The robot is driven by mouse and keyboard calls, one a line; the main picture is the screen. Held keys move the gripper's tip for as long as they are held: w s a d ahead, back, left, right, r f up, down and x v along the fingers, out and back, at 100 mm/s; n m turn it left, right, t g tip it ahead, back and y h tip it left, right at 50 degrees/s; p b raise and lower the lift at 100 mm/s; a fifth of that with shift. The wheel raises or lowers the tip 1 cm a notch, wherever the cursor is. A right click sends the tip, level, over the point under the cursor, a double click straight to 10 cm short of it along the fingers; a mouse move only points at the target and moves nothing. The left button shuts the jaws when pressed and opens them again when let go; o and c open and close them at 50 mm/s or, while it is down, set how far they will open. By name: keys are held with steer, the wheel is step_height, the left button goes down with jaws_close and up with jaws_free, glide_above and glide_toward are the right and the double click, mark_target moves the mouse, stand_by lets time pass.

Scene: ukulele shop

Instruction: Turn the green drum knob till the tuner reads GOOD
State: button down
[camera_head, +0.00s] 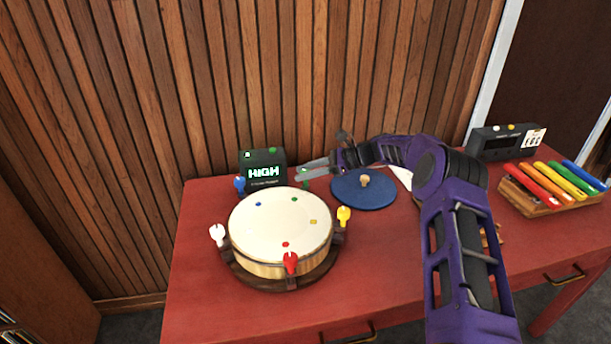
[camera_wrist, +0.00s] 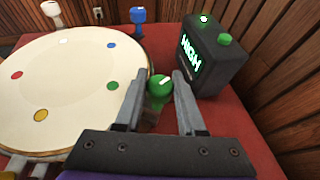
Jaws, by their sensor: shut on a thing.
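The drum (camera_head: 280,225) has a cream head and stands on a dark base, with coloured knobs around its rim. The green knob (camera_wrist: 159,86) sits at the rim between the fingers of my gripper (camera_wrist: 158,90), which is shut on it. The knob carries a white mark on top. In the head view my gripper (camera_head: 312,170) reaches in from the right and mostly hides the green knob. The black tuner (camera_head: 264,168) behind the drum reads HIGH; its screen also shows in the wrist view (camera_wrist: 192,54).
White (camera_head: 218,235), red (camera_head: 290,262), yellow (camera_head: 344,216) and blue (camera_head: 240,184) knobs ring the drum. A blue disc (camera_head: 364,190) with a wooden peg lies right of it. A coloured-bar instrument (camera_head: 553,188) and a black device (camera_head: 505,143) stand farther right. A slatted wall is behind.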

stand_by(0.4)
steer(key=c, duration=0.5)
jaws_free()
steer(key=v, duration=1.7)
steer(key=shift+w+d, duration=0.15)
steer(key=shift+d, duration=0.1)
